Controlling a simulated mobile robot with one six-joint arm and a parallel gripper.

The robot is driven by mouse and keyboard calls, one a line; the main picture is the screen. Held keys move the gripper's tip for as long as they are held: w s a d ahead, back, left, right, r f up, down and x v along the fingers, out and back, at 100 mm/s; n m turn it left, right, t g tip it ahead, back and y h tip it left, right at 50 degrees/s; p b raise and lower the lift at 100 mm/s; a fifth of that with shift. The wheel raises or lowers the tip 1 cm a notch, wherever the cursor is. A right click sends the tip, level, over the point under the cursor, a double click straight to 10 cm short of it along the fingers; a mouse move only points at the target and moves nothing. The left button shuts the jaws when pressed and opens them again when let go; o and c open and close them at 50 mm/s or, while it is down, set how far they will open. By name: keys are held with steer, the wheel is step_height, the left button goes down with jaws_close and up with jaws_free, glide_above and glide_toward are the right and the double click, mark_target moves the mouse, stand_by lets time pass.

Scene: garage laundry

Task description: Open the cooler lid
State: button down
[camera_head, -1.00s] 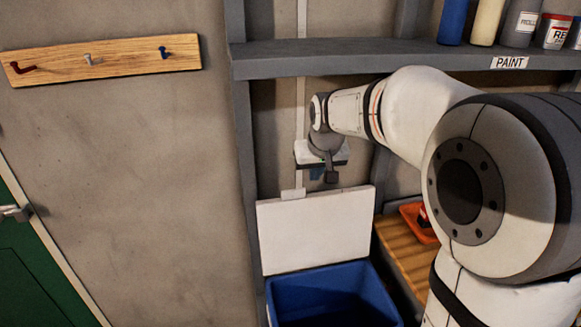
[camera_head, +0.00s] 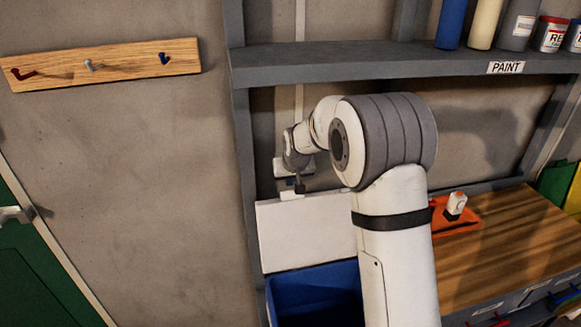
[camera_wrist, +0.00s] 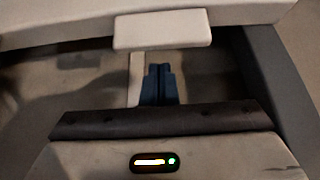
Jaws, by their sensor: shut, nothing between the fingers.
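The cooler has a blue body (camera_head: 312,288) at the lower middle of the head view. Its white lid (camera_head: 300,235) stands upright at the back of the body, so the cooler is open. A small white tab (camera_head: 291,196) sticks up from the lid's top edge. My gripper (camera_head: 286,186) is at the top of the lid, close to the tab. In the wrist view its blue fingers (camera_wrist: 158,82) are together and empty, and the tab (camera_wrist: 162,30) shows just beyond them. I cannot tell whether they touch. My arm hides the lid's right side and part of the body.
A grey shelf (camera_head: 380,62) with paint containers runs above my arm. A wooden bench (camera_head: 500,240) with an orange tray (camera_head: 440,222) stands right of the cooler. A hook rail (camera_head: 105,64) and a green door (camera_head: 35,265) are at the left. The wall between is bare.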

steer(key=s, duration=0.1)
steer(key=s+r, duration=0.1)
steer(key=s, duration=0.1)
steer(key=shift+s+d+r+p, duration=0.25)
steer(key=shift+d+p, duration=0.1)
steer(key=shift+f, duration=0.15)
steer(key=shift+s, duration=0.15)
steer(key=shift+s+d+b, duration=0.1)
steer(key=shift+s+b, duration=0.25)
steer(key=shift+b, duration=0.15)
steer(key=s, duration=0.1)
steer(key=s+b, duration=0.1)
steer(key=s, duration=0.1)
steer(key=s+d+b, duration=0.1)
steer(key=shift+s+r, duration=0.4)
steer(key=shift+r, duration=0.1)
